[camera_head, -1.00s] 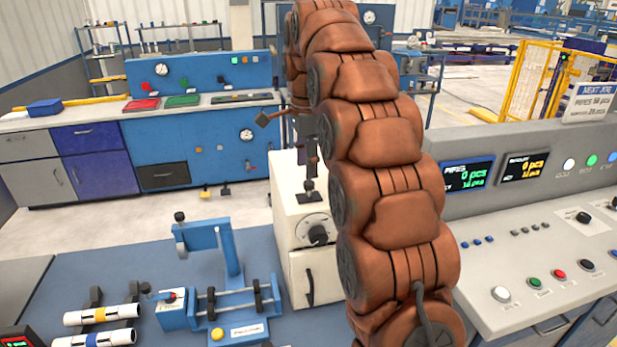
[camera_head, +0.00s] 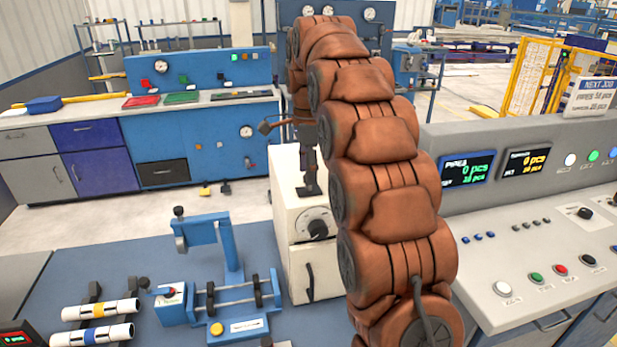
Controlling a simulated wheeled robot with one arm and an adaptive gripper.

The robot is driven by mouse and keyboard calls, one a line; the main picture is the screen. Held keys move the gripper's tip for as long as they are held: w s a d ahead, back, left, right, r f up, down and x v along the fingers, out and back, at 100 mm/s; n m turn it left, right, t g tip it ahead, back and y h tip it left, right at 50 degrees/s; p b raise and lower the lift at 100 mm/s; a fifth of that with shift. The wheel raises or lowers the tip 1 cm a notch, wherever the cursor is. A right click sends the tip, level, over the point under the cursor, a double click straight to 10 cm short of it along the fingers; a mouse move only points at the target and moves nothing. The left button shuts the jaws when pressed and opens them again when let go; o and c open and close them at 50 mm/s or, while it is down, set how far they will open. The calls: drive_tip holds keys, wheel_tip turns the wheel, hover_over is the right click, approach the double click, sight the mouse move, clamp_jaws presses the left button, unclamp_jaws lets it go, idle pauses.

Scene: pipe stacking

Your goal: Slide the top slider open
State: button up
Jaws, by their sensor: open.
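The white cabinet (camera_head: 286,218) stands in the middle, with a black knob (camera_head: 318,228) and a dark upright handle (camera_head: 308,342) on its front. A dark slider handle (camera_head: 309,188) stands on the cabinet's top. My gripper (camera_head: 285,140) is above the cabinet's top, at the far end of my copper-coloured arm. One finger juts out to the left and the other is close to the slider handle. The jaws are apart. My arm hides part of the gripper and the cabinet's right side. I cannot tell whether the gripper touches the handle.
A blue pipe fixture (camera_head: 232,262) stands left of the cabinet. White pipes (camera_head: 100,310) lie at the lower left. A control console (camera_head: 540,235) with displays and buttons is on the right. A blue workbench (camera_head: 200,75) is behind.

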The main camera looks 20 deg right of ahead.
drive_tip(key=shift+f+p, duration=0.35)
drive_tip(key=shift+f, duration=0.9)
clamp_jaws()
